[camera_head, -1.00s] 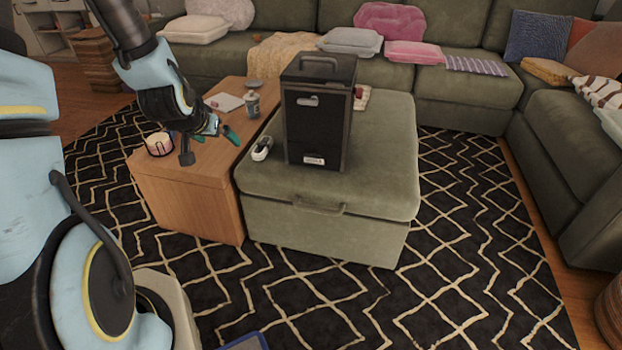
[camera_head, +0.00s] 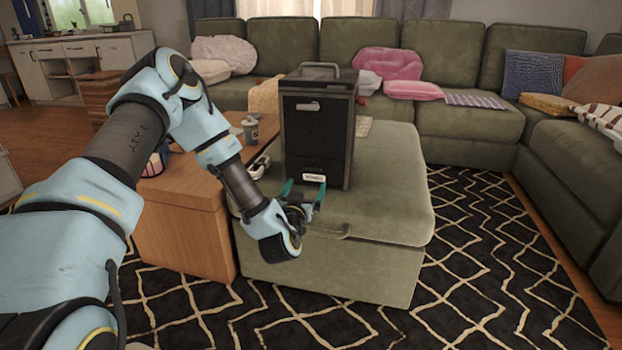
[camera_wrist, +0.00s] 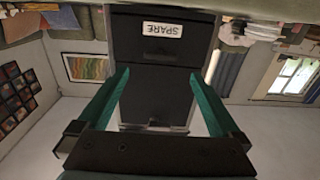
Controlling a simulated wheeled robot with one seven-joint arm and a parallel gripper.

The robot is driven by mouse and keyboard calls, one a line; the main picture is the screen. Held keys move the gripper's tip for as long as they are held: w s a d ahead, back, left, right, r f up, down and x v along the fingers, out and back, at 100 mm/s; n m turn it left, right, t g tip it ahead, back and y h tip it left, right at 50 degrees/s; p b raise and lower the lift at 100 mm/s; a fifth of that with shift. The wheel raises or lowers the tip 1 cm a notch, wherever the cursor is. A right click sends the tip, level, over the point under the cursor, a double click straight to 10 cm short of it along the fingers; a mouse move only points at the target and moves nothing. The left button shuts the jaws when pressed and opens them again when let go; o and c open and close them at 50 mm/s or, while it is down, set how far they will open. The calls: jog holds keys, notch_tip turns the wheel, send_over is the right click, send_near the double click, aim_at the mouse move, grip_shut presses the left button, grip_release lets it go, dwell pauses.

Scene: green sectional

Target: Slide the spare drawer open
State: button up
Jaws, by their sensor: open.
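A dark box-like cabinet (camera_head: 290,140) with a top carrying handle stands upright on the green ottoman (camera_head: 385,200). Its low drawer front carries a white label (camera_head: 314,177). In the wrist view, which is upside down, the label (camera_wrist: 162,29) reads SPARE, with a dark pull-like shape (camera_wrist: 160,52) beside it. Another pull (camera_head: 308,106) sits high on the cabinet's front. My gripper (camera_head: 305,188) is open and empty in front of the labelled drawer. Its teal fingers (camera_wrist: 160,78) flank the cabinet front in the wrist view. I cannot tell whether they touch it.
A wooden side table (camera_head: 190,190) stands left of the ottoman, with a can (camera_head: 250,130) on it. A white object (camera_head: 258,167) lies beside the cabinet on its left. The green sectional (camera_head: 470,135) runs behind and right. Patterned rug floor in front is clear.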

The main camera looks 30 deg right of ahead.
aim_at(312, 171)
jog(key=b+x, duration=0.1)
jog(key=x, duration=0.6)
jog(key=shift+w+d, duration=0.2)
jog(key=shift+w, duration=0.1)
grip_shut()
dwell(0.5)
